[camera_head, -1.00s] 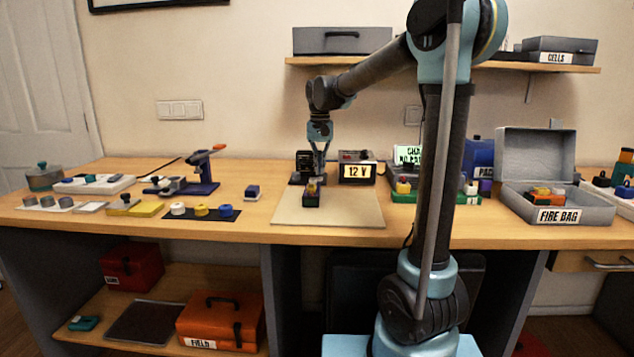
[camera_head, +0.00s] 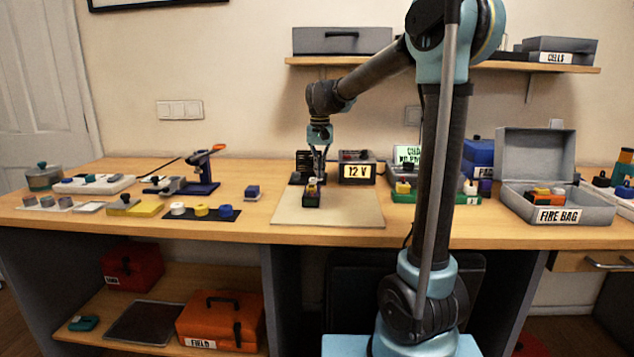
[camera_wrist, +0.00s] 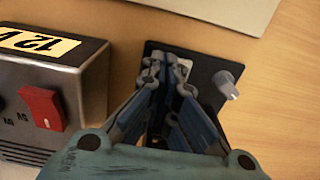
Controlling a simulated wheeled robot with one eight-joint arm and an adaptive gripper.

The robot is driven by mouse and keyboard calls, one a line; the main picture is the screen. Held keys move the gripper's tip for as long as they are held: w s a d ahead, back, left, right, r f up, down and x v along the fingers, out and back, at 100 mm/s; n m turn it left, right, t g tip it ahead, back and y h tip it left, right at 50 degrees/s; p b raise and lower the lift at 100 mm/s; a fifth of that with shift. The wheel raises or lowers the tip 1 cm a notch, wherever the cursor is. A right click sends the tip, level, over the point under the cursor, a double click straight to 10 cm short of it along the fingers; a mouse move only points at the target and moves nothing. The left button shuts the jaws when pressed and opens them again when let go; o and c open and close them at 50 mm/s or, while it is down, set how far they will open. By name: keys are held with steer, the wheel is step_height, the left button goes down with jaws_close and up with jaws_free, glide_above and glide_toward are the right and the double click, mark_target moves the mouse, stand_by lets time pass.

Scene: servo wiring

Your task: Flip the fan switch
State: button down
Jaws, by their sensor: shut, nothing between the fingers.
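My gripper (camera_head: 320,174) points down at the back of the table, over the black base of an upright dark unit (camera_head: 303,162) that looks like the fan. In the wrist view, my gripper (camera_wrist: 168,72) is shut and empty, its fingertips close together. They are over a black plate (camera_wrist: 207,72) with a grey knob (camera_wrist: 227,84) on its right part. A small pale part, perhaps the fan switch, shows just behind the fingertips; most of it is hidden. I cannot tell whether the fingertips touch it.
A 12 V supply (camera_head: 357,172) stands right of my gripper. Its red rocker (camera_wrist: 42,108) shows in the wrist view. A green tray (camera_head: 408,196) is further right.

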steer(key=shift+f, duration=0.4)
stand_by(0.3)
steer(key=shift+r, duration=3.5)
steer(key=shift+s, duration=0.15)
